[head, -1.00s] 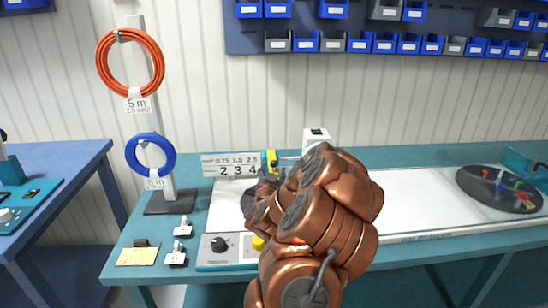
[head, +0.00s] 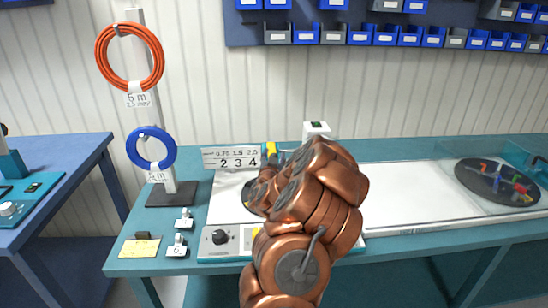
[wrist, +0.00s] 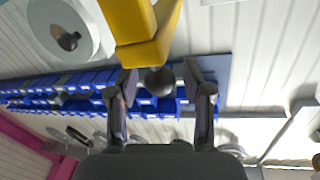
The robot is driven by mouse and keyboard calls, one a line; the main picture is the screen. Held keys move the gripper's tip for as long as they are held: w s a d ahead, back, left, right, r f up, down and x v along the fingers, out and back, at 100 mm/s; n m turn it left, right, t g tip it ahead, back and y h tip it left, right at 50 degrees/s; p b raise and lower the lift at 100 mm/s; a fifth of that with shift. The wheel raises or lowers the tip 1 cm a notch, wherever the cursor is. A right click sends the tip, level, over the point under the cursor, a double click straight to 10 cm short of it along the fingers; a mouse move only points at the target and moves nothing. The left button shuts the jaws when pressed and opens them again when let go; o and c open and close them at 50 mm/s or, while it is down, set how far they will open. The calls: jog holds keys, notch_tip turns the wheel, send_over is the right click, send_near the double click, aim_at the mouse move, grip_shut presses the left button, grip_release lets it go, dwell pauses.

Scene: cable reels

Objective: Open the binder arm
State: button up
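The binder arm is a yellow bar (wrist: 145,35) at the top of the wrist view, with a dark round knob (wrist: 160,81) at its end. A small part of the yellow arm (head: 271,149) shows in the head view beside the number sign. My gripper (wrist: 162,82) is open, with one finger on each side of the knob. Gaps show between the knob and both fingers; I cannot tell its exact depth relative to the fingertips. In the head view my copper-coloured arm hides most of my gripper and the middle of the binder machine.
The machine's front panel has a black dial (head: 219,237). A stand with an orange cable coil (head: 103,62) and a blue coil (head: 132,150) is at left. A white box (head: 316,130) stands behind my arm. A turntable (head: 497,182) is at far right.

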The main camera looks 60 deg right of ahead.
grip_shut()
dwell(0.5)
